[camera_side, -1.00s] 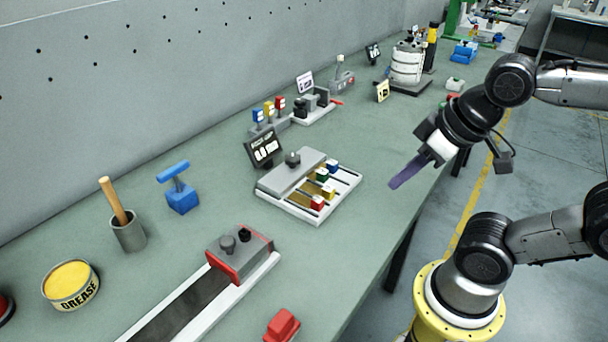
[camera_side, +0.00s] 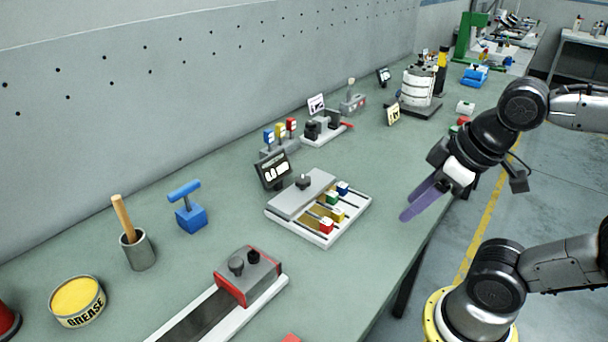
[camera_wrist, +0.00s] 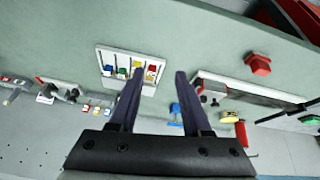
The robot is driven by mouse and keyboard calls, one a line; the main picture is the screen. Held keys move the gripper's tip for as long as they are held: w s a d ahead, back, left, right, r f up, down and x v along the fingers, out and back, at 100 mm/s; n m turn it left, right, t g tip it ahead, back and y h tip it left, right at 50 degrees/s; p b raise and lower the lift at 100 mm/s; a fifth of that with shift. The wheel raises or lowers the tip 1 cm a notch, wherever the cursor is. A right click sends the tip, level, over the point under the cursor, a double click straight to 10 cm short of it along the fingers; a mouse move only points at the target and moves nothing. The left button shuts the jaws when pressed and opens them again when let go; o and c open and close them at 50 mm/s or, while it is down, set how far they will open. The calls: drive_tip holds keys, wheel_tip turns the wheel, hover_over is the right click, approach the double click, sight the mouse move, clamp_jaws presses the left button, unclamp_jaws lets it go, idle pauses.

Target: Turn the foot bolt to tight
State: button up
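A grey block with a red end face (camera_side: 262,287) sits on a long white-edged rail (camera_side: 200,318) at the front of the bench. It carries a grey knob (camera_side: 236,265) and a black knob (camera_side: 254,257). A white tray (camera_side: 327,240) behind it has a grey plate with a dark knob (camera_side: 303,182). I cannot tell which of these knobs is the foot bolt. My gripper (camera_side: 412,212) is open and empty, to the right of the tray and above the bench's front edge. In the wrist view its fingers (camera_wrist: 158,73) are apart, with the tray (camera_wrist: 110,52) and the block's knobs (camera_wrist: 209,98) beyond.
A small display (camera_side: 272,171) stands behind the tray. A blue T-handled tool (camera_side: 190,212), a mallet in a cup (camera_side: 138,250) and a grease tin (camera_side: 78,300) stand at left. A red piece (camera_wrist: 258,63) lies near the rail. Bench between tray and rail is clear.

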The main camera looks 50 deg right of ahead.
drive_tip(key=o, duration=0.4)
drive_tip(key=r+n, duration=0.1)
drive_tip(key=w+r+n, duration=0.1)
drive_tip(key=r, duration=0.1)
drive_tip(key=w+r, duration=0.1)
drive_tip(key=shift+r+n, duration=0.2)
drive_tip(key=shift+n, duration=0.2)
drive_tip(key=w+d+r+n+g, duration=0.2)
drive_tip(key=w+r+n, duration=0.4)
drive_tip(key=w, duration=0.6)
drive_tip(key=g, duration=0.3)
hover_over(305, 178)
wheel_tip(305, 178, down, 7)
drive_tip(key=shift+n, duration=0.3)
wheel_tip(305, 178, down, 14)
drive_tip(key=shift+f, duration=0.1)
clamp_jaws()
